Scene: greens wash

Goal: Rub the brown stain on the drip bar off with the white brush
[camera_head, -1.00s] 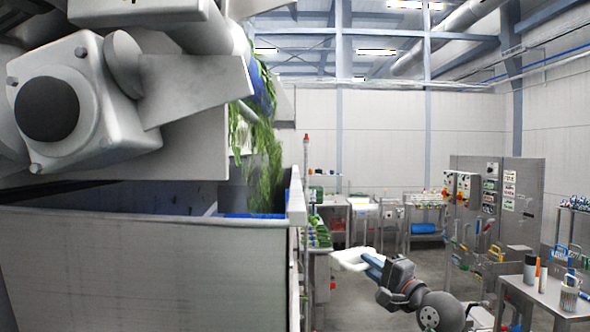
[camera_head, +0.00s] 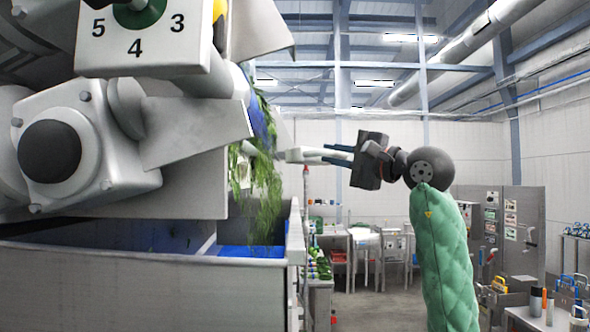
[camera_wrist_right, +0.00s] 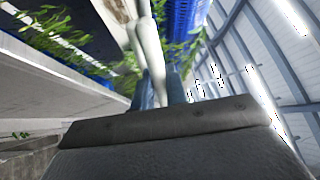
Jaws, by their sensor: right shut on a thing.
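My right gripper (camera_head: 326,154) is raised in the middle of the head view, pointing left toward the hanging greens. It is shut on the white brush (camera_head: 297,155), whose end reaches close to the greens at the machine's edge. In the right wrist view the white brush (camera_wrist_right: 150,55) runs up and away between the blue-grey fingers (camera_wrist_right: 174,85). Its far end lies among green leaves, and I cannot tell whether it touches anything. I cannot make out the drip bar or the brown stain for certain. My left gripper is not in view.
Leafy greens (camera_head: 262,190) hang from the blue belt (camera_head: 262,115) over a large grey tank (camera_head: 140,290) at the left. Big machine housings (camera_head: 75,150) fill the upper left. A side table (camera_head: 545,318) with bottles stands at the lower right. Open air surrounds my right arm.

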